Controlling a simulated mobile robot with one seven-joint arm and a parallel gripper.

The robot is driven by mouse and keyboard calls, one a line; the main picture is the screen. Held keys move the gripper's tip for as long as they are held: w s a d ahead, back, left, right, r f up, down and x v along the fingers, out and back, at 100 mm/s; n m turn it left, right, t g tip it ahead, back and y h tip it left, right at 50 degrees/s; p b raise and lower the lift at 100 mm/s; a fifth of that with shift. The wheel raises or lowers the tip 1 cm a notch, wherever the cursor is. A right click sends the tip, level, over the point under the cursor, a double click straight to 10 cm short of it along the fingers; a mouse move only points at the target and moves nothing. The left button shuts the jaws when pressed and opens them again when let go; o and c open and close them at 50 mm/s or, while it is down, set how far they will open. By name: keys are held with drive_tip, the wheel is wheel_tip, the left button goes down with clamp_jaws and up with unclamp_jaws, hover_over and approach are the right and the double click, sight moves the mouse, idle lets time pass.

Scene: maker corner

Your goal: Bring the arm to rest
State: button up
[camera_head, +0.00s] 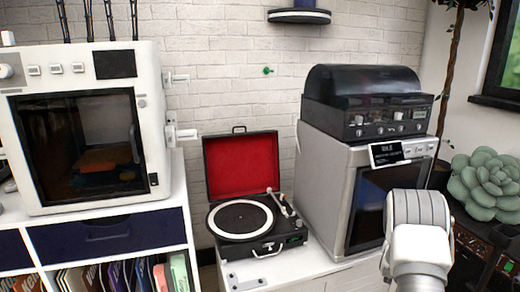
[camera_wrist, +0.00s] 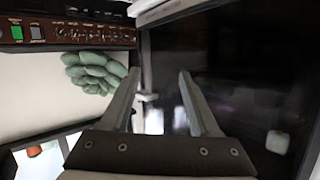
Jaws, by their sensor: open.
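My arm shows in the head view at the lower right, in front of the machine with the dark door (camera_head: 372,205); the gripper's fingers are not visible there. In the wrist view my gripper (camera_wrist: 158,85) is open, with two grey fingers spread apart and nothing between them. The fingers point toward the dark door panel (camera_wrist: 225,75), which fills the right of that view. I cannot tell how far the fingertips are from it.
A record player (camera_head: 241,217) with a red-lined open lid stands on the white cabinet, left of the machine. A black unit (camera_head: 366,103) sits on top of the machine. A green succulent (camera_head: 486,184) is at the right. A white 3D-printer-like box (camera_head: 150,120) stands at the left.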

drive_tip(key=s+a+r+n+g+y, duration=0.1)
drive_tip(key=s+a+r+y, duration=0.2)
drive_tip(key=a+r, duration=0.9)
drive_tip(key=s+a+r+n+g+y, duration=0.1)
drive_tip(key=s+a+r+n+y, duration=0.15)
drive_tip(key=s+a+r, duration=0.7)
drive_tip(key=s+a+r+n+g+y, duration=0.1)
drive_tip(key=s+a, duration=0.3)
drive_tip(key=s, duration=0.6)
drive_tip(key=s+a+r+n+g+y, duration=0.15)
drive_tip(key=s+a, duration=0.25)
drive_tip(key=s, duration=0.5)
drive_tip(key=s+a+n+g, duration=0.2)
drive_tip(key=s+a, duration=0.2)
drive_tip(key=s, duration=0.6)
wheel_tip(320, 180, up, 29)
drive_tip(key=p, duration=2.8)
drive_tip(key=shift+s+f+p, duration=0.2)
drive_tip(key=shift+s+p, duration=0.1)
drive_tip(key=shift+s, duration=0.05)
drive_tip(key=shift+c, duration=0.3)
drive_tip(key=shift+c, duration=0.7)
drive_tip(key=shift+d, duration=0.1)
